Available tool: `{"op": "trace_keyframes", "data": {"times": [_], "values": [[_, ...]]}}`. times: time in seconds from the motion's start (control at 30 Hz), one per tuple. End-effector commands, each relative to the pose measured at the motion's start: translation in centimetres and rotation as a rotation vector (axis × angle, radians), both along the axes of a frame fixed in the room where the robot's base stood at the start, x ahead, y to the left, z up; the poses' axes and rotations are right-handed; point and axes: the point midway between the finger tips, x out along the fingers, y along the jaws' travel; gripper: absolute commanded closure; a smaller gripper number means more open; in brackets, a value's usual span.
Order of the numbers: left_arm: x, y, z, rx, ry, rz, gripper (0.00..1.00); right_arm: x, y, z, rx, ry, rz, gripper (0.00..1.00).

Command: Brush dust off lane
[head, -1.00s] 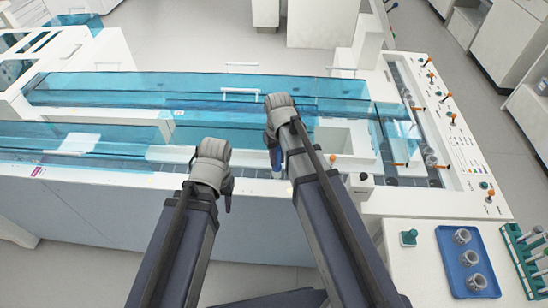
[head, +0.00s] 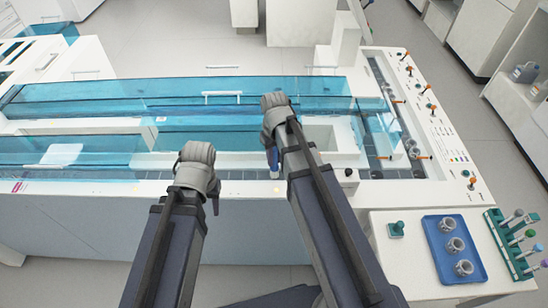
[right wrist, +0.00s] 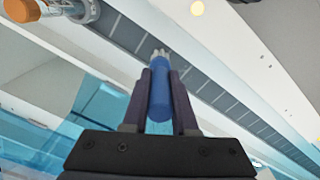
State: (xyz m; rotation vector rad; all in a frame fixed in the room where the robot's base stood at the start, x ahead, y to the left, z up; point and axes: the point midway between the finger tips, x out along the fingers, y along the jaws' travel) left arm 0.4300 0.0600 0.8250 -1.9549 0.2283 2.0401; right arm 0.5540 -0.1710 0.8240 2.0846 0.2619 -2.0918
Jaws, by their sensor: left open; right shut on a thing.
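My right gripper (head: 272,158) is shut on a blue-handled brush (head: 273,159) over the front of the machine. In the right wrist view the brush (right wrist: 160,92) stands between the two dark fingers, its pale bristle end pointing at a grey segmented lane (right wrist: 215,88). I cannot tell whether the bristles touch the lane. The lane also shows as a dark tiled strip in the head view (head: 318,174). No dust is clearly distinguishable. My left gripper (head: 214,205) is open and empty in front of the machine's front wall, its jaws mostly hidden by its wrist.
Blue clear covers (head: 100,96) with white handles span the machine. Orange-tipped levers (head: 427,107) line its right panel. At the lower right are a blue tray (head: 432,232) with grey cylinders, a green-topped piece (head: 396,229) and a teal tube rack (head: 503,247). Open floor lies behind.

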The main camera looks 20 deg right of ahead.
Motion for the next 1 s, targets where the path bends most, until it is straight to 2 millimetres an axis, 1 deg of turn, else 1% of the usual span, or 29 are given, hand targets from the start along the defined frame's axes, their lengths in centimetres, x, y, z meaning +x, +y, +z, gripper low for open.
{"op": "trace_keyframes", "data": {"times": [0.03,0.53,0.63,0.87,1.0], "values": [[0.0,0.0,0.7,0.000,0.000,0.000,0.55,0.0,0.0,0.7,0.000,0.000,0.000,1.00],[0.0,0.0,5.5,0.000,0.000,0.000,0.55,0.0,0.0,5.5,0.000,0.000,0.000,1.00],[0.0,0.0,5.9,0.000,0.000,0.000,0.55,0.0,0.0,5.9,0.000,0.000,0.000,1.00],[0.0,0.0,5.7,0.000,0.000,0.000,0.55,0.0,0.0,5.7,0.000,0.000,0.000,1.00],[0.0,0.0,5.9,0.000,0.000,0.000,0.55,0.0,0.0,5.9,0.000,0.000,0.000,1.00]]}}
